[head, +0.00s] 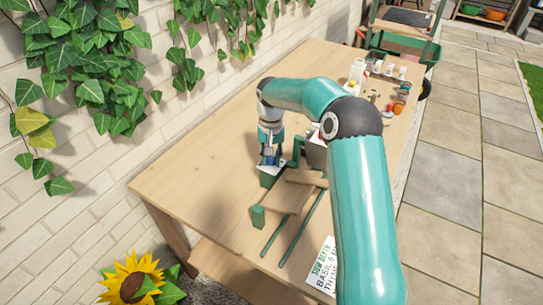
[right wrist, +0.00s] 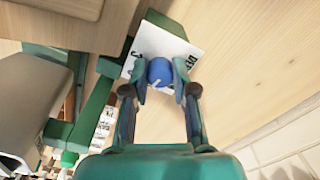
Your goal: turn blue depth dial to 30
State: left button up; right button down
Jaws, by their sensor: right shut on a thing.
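The blue depth dial (right wrist: 160,72) sits on a white label plate (right wrist: 180,45) on a green housing; some dark print shows on the plate, but I cannot read a setting. My right gripper (right wrist: 160,92) is shut on the dial, one finger on each side of it. In the head view the right gripper (head: 269,156) points down at the dial, which shows as a small blue patch between the fingers. The left gripper is not in view.
A wooden board with green rails (head: 287,197) lies beside the dial. A printed sign (head: 325,265) lies near the front edge. Bottles and small pots (head: 375,85) stand at the table's far end. The table's left part (head: 205,165) is clear, next to a brick wall.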

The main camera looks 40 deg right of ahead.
jog(key=shift+n, duration=1.6)
jog(key=c, duration=0.9)
grip_release()
jog(key=shift+r, duration=0.1)
notch_tip(320, 180, up, 12)
jog(key=shift+f, duration=0.1)
